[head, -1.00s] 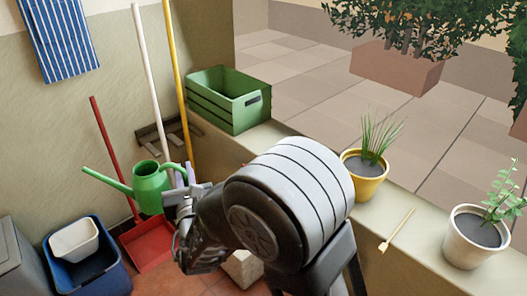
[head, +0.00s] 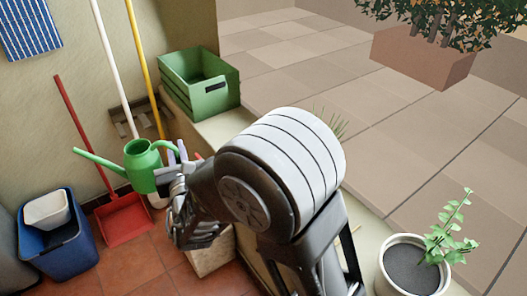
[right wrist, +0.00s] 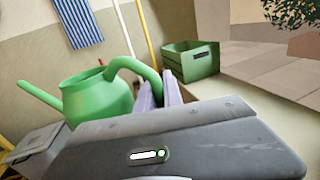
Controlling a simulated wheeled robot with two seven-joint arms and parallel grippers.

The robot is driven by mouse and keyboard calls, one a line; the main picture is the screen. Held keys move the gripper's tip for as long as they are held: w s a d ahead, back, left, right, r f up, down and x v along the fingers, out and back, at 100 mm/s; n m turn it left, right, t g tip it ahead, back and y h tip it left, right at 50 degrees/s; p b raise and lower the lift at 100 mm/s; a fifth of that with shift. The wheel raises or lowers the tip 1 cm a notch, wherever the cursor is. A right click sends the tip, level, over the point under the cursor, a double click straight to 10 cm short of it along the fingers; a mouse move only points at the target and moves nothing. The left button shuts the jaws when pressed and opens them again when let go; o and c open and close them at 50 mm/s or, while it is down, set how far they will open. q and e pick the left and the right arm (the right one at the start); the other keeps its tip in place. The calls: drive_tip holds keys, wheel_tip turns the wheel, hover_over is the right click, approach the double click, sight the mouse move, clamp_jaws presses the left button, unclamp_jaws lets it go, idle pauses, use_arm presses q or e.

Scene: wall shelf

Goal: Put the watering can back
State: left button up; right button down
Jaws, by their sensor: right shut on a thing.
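The green watering can (head: 143,168) is held up in front of the wall and the broom handles, with its spout pointing left. In the head view my right gripper (head: 176,160) is at the can's handle side. The right wrist view shows the can (right wrist: 98,97) upright, and the pale fingers of my right gripper (right wrist: 160,92) shut on its looped handle. My own arm hides part of the ledge. My left gripper is not in view.
A green crate (head: 205,100) stands on the ledge behind. A red dustpan (head: 123,222) and a blue bin (head: 60,247) with a white tub (head: 47,210) are on the floor at left. A potted plant (head: 405,270) stands on the ledge at right.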

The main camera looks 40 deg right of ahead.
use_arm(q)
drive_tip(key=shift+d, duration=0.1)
use_arm(e)
drive_tip(key=shift+d, duration=0.1)
